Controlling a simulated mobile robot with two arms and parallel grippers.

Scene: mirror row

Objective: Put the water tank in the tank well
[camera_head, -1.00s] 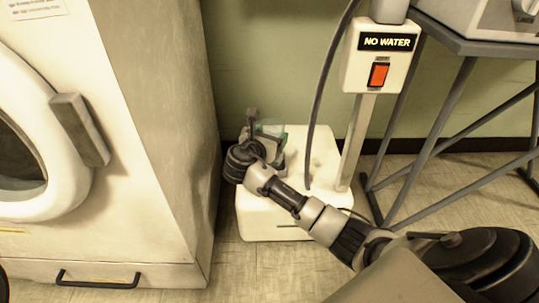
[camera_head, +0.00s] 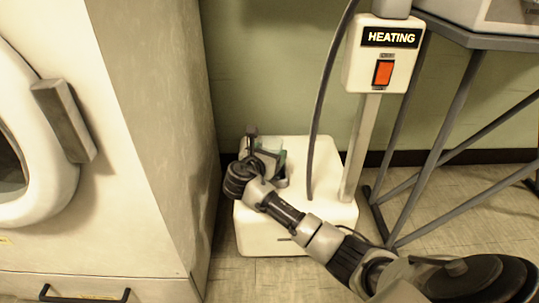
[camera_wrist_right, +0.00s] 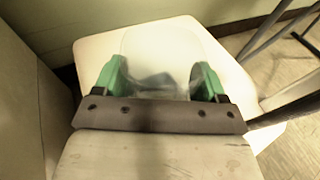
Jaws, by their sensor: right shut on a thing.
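The water tank (camera_wrist_right: 160,50) is a clear, pale container, seen between the green fingers of my right gripper (camera_wrist_right: 158,82) in the right wrist view. The gripper is shut on it. In the head view the tank (camera_head: 270,144) is mostly hidden behind my right gripper (camera_head: 268,165), at the back left of the white base unit (camera_head: 318,205). The tank well is hidden under the tank and gripper, so how deep the tank sits cannot be seen. The unit's display (camera_head: 391,38) reads HEATING. My left gripper is not in view.
A large white machine (camera_head: 150,120) with a round door stands close on the left. A post (camera_head: 362,150) and dark hose (camera_head: 318,110) rise from the base unit. A metal-legged table (camera_head: 450,130) stands at the right. Some floor (camera_head: 270,280) is clear in front.

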